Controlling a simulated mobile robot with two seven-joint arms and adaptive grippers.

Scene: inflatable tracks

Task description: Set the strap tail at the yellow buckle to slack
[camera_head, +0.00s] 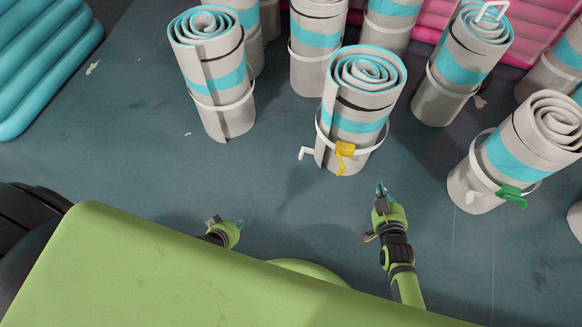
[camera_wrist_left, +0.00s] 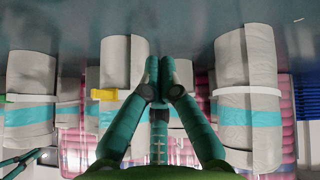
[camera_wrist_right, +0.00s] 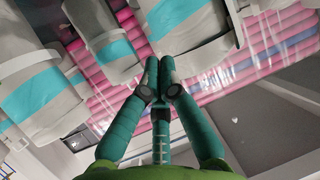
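The yellow buckle (camera_head: 345,148) sits on the white strap around a grey rolled track (camera_head: 366,90) with a cyan band, standing upright at centre. A short yellow piece hangs below the buckle; whether it is the lever or strap tail I cannot tell. The buckle also shows in the left wrist view (camera_wrist_left: 104,95), left of the fingers. My left gripper (camera_head: 240,223) is low and left of that roll, its fingers shut and empty (camera_wrist_left: 160,75). My right gripper (camera_head: 381,187) is below and right of the buckle, apart from it, fingers shut and empty (camera_wrist_right: 159,75).
A white end piece (camera_head: 306,153) sticks out left of the buckle. A roll with a green buckle (camera_head: 511,196) stands to the right. Several other rolls stand behind. Cyan (camera_head: 40,60) and pink (camera_head: 432,20) inflatables lie at the back.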

